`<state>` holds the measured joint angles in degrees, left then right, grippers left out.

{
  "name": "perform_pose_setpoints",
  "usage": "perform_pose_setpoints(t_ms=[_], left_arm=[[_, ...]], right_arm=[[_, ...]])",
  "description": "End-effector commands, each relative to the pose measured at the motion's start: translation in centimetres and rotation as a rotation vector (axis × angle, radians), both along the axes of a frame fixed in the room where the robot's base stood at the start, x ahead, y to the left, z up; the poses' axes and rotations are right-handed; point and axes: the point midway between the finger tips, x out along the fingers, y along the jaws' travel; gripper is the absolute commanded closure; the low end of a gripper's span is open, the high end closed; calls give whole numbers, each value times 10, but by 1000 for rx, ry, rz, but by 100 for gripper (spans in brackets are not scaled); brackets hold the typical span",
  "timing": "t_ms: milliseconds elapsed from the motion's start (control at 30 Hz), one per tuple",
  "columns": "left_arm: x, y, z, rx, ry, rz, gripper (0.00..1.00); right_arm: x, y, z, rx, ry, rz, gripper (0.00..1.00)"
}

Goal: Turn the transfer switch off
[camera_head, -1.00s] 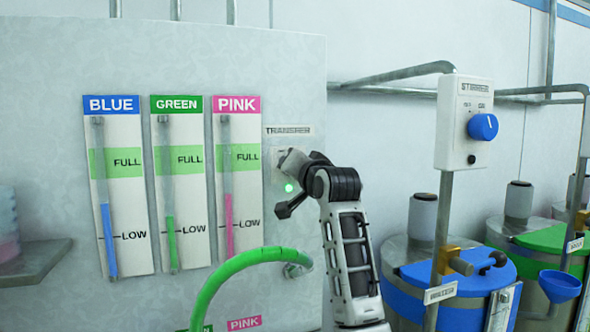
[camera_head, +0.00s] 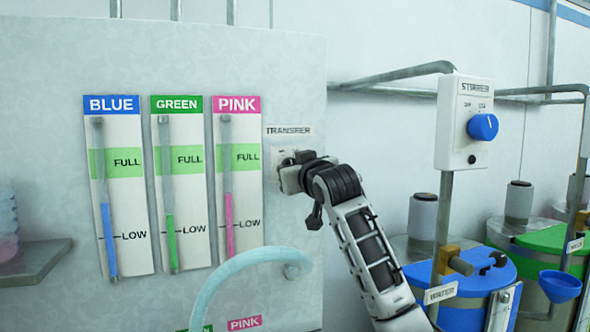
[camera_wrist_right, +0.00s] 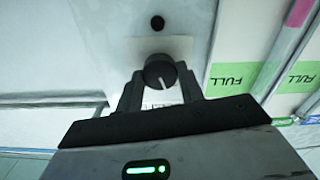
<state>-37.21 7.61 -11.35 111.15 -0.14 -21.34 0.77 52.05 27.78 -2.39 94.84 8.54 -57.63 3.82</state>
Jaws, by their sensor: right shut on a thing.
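The transfer switch is a dark round knob (camera_wrist_right: 159,71) with a white mark, on a pale plate (camera_wrist_right: 180,48). In the wrist view my right gripper (camera_wrist_right: 159,84) has one finger on each side of the knob and is shut on it. In the head view my right gripper (camera_head: 291,172) covers most of the switch plate, just below the TRANSFER label (camera_head: 288,131). The knob's front is largely hidden there. A dark round spot (camera_wrist_right: 157,22) shows on the panel beside the plate in the wrist view. My left gripper is not in view.
BLUE, GREEN and PINK level gauges (camera_head: 237,190) stand left of the switch. A pale blue hose (camera_head: 230,268) arches below. The stirrer box (camera_head: 464,124) with a blue knob is at right, above blue (camera_head: 440,278) and green lidded drums.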

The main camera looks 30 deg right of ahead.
Motion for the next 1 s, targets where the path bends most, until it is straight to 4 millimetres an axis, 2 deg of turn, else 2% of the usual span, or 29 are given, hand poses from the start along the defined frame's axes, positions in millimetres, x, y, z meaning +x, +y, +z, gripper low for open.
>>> perform_pose_setpoints(t_ms=[400,933,967,1000], left_arm=[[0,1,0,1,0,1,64],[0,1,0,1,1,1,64],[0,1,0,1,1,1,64],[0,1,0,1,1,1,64]], right_arm=[[0,0,0,-176,42,0,85],[0,0,0,-198,48,0,85],[0,0,0,-198,48,0,57],[0,0,0,-198,48,0,46]])
